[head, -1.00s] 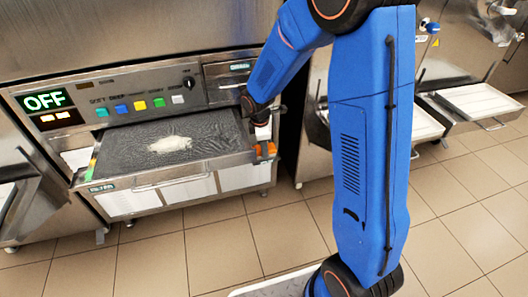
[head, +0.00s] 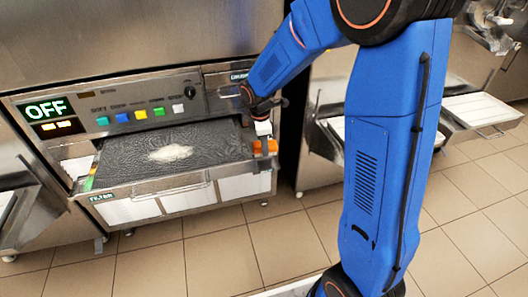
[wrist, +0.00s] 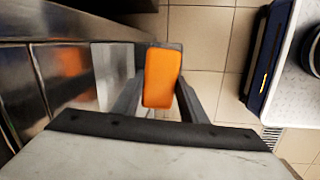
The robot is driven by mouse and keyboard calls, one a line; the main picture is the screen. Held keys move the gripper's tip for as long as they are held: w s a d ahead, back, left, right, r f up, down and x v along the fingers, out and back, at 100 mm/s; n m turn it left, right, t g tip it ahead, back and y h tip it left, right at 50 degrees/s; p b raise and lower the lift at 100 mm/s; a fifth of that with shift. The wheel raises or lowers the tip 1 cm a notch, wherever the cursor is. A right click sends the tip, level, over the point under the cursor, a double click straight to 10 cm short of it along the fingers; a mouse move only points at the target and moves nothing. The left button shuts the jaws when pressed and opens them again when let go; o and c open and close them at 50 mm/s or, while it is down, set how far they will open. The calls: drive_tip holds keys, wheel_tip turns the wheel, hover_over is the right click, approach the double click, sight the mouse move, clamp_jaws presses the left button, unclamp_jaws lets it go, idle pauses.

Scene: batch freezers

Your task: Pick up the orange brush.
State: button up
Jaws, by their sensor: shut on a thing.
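The orange brush (head: 265,146) is by the right front corner of the pulled-out filter drawer in the head view. In the wrist view its orange block (wrist: 162,76) stands between the two grey fingers of my gripper (wrist: 160,98). The fingers are shut on it, one on each side. Tiled floor shows beyond the brush in the wrist view. In the head view my gripper (head: 263,128) is small and partly hidden by the wrist, and I cannot tell whether the brush touches the drawer rim.
The filter drawer (head: 180,188) juts from the freezer and holds a dark mesh with a white heap (head: 170,153). Coloured buttons and an OFF display (head: 47,108) are above it. More metal machines stand at both sides. Tiled floor (head: 215,240) in front is clear.

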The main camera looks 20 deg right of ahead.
drive_tip(key=s, duration=1.9)
drive_tip(key=shift+s+r, duration=0.3)
drive_tip(key=shift+r, duration=0.15)
drive_tip(key=o, duration=0.4)
drive_tip(key=shift+c, duration=1.2)
drive_tip(key=shift+d, duration=0.1)
